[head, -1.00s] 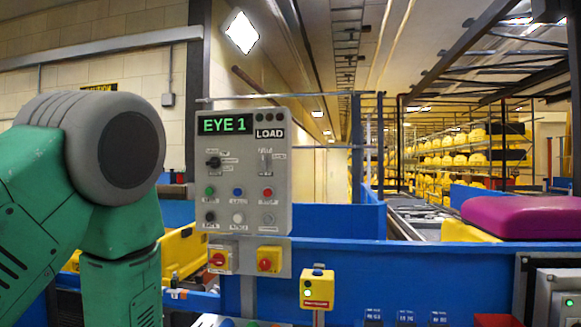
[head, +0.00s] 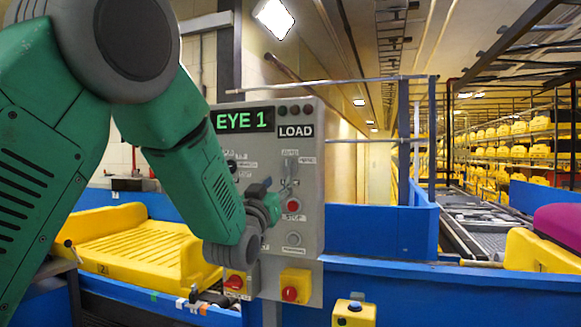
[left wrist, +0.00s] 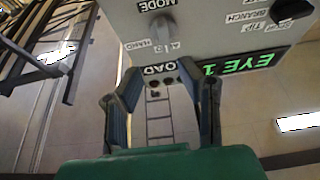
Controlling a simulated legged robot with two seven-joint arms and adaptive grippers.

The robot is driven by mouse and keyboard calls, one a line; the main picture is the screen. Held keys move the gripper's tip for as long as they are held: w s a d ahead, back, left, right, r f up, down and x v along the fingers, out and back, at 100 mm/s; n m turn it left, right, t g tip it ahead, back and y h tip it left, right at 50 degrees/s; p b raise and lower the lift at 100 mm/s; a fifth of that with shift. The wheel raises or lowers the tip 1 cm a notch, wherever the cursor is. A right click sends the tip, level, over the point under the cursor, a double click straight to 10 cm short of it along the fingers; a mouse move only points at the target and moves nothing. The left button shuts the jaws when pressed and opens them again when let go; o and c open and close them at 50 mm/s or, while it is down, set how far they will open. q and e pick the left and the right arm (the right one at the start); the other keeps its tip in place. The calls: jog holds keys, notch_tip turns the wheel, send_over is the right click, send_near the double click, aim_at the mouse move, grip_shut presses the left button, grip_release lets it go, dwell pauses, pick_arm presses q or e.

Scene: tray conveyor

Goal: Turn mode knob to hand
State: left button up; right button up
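The grey control panel (head: 310,225) stands ahead of me, with a green EYE 1 display (head: 241,121) and a LOAD label. Its grey mode knob (head: 291,170) is below that label. In the left wrist view the panel appears upside down at the top, with the mode knob (left wrist: 160,30) between a HAND label and a partly covered label. My left gripper (head: 268,192) is in front of the panel's right half, close to the knob. In the wrist view its two fingers (left wrist: 157,82) are apart with nothing between them, not around the knob. My right gripper is out of view.
A black branch knob (left wrist: 292,9) is beside the mode knob. Push buttons, such as the red one (head: 293,205), sit below. A yellow tray (head: 130,250) lies at left; a blue wall (head: 390,285) runs right.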

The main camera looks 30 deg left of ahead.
aim_at(285, 169)
pick_arm(q)
jog(key=x, duration=0.2)
jog(key=a+x, duration=0.1)
jog(key=x, duration=0.2)
jog(key=p+x, duration=0.1)
jog(key=x, duration=0.1)
jog(key=shift+w+a+f, duration=0.1)
jog(key=shift+w+a, duration=0.2)
jog(key=shift+a, duration=0.1)
jog(key=shift+w, duration=0.4)
jog(key=shift+d+r, duration=0.25)
jog(key=shift+d, duration=0.25)
jog(key=c, duration=0.6)
jog(key=shift+a, duration=0.1)
grip_shut()
jog(key=shift+a+f, duration=0.1)
jog(key=shift+a, duration=0.15)
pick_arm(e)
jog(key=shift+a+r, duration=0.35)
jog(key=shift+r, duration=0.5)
